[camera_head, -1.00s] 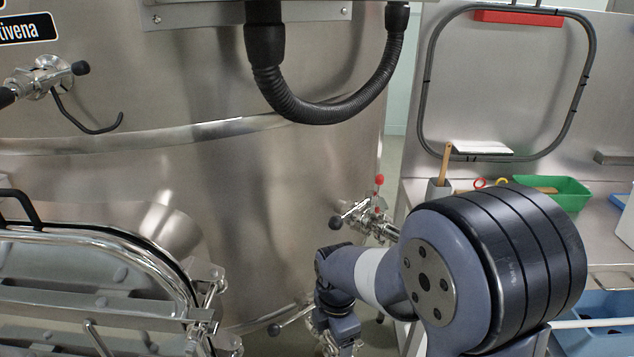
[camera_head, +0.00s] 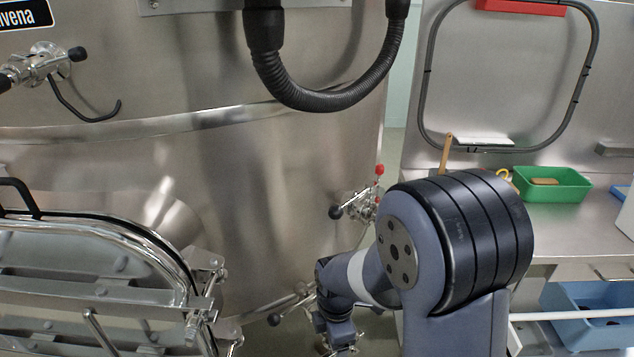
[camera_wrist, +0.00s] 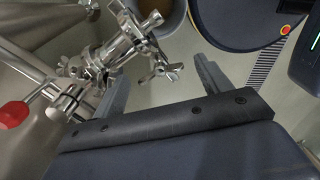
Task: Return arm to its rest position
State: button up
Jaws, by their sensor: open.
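My arm reaches in from the lower right of the head view, folded down in front of the steel vat (camera_head: 250,190). Its end is low by the vat's foot, where my gripper is hard to make out. In the wrist view my gripper (camera_wrist: 161,86) is open, with its two grey fingers spread wide and nothing held. A steel valve fitting (camera_wrist: 110,60) with wing nuts shows beside and beyond the left finger. I cannot tell whether they touch. A red-ended handle (camera_wrist: 14,114) is at the left edge.
The vat's hatch (camera_head: 100,275) is at lower left. A side valve (camera_head: 360,205) with a red knob is close to my arm. A black hose (camera_head: 325,95) hangs above. At right, a steel bench (camera_head: 560,222) bears a green tray (camera_head: 570,187), with a blue bin (camera_head: 580,300) below.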

jog(key=m, duration=0.5)
jog(key=shift+m, duration=0.3)
jog(key=m, duration=1)
jog(key=shift+m, duration=0.4)
jog(key=m, duration=0.5)
jog(key=shift+m, duration=0.3)
